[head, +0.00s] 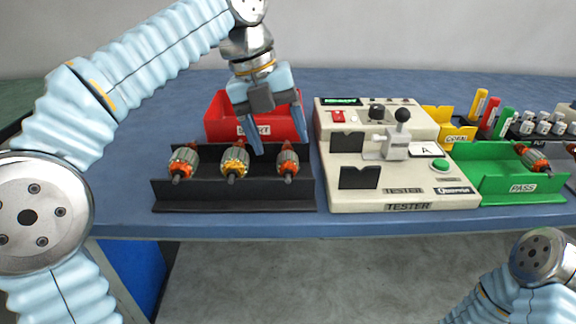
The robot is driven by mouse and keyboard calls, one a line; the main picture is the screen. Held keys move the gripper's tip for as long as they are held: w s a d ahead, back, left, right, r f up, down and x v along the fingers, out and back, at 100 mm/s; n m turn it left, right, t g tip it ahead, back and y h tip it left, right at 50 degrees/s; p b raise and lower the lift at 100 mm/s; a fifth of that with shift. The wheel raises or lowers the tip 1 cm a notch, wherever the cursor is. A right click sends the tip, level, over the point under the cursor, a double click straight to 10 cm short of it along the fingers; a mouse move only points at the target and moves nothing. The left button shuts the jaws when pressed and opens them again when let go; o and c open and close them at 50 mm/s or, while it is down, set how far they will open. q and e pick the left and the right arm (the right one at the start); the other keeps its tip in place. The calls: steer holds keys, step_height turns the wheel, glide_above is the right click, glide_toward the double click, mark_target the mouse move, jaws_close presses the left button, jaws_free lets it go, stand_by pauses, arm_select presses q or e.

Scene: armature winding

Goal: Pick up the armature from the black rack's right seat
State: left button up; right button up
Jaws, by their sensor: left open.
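The black rack (230,197) stands near the front edge of the table, with three armatures seated side by side. The armature in its right seat (288,163) has a grey core and orange-red ends. The middle armature (235,161) looks more yellow-orange, and the left armature (184,162) is grey and orange. My left gripper (279,145) is open and points down above and behind the rack, its fingers over the gap between the middle and right seats. It holds nothing. My right gripper is out of view; only part of that arm shows at the lower right.
A red bin (222,126) stands behind the rack, partly hidden by my left gripper. The beige tester (400,193) with a lever stands close to the right of the rack. Further right are a green PASS tray (490,190) holding an armature, and a yellow bin (455,132).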

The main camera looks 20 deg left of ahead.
mark_target(285, 158)
arm_select(q)
steer(key=b+x, duration=0.1)
steer(key=x, duration=0.4)
steer(key=shift+s+f, duration=0.2)
steer(key=shift+c, duration=0.5)
steer(key=c, duration=1.2)
